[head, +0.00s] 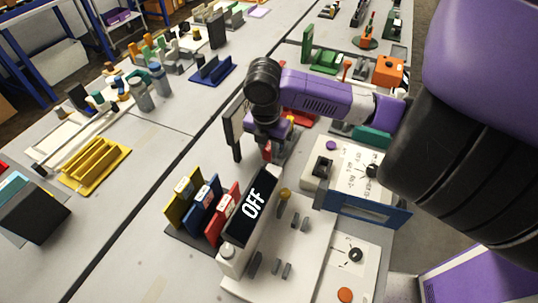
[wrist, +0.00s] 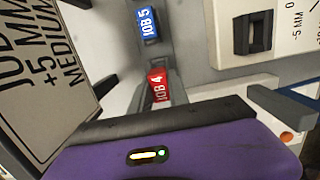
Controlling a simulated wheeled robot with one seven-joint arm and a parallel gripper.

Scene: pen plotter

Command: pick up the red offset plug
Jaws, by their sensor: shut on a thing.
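The red offset plug is a small red piece marked "JOB 4" (wrist: 159,86), standing on a grey strip in the wrist view. A bit of red (head: 267,151) shows under my gripper (head: 272,146) in the head view. My gripper points down there, shut on the red plug. The fingers hide most of it in the head view, and I cannot tell whether it is clear of its seat. A blue plug marked "JOB 5" (wrist: 147,23) stands beyond it on the same strip.
A sign reading "JOB", "+5 MM" and "MEDIUM" (wrist: 45,60) stands close on the left. A white panel with a black switch (wrist: 252,32) is on the right. In the head view, an "OFF" display (head: 252,205) and yellow, blue and red cards (head: 203,208) stand in front.

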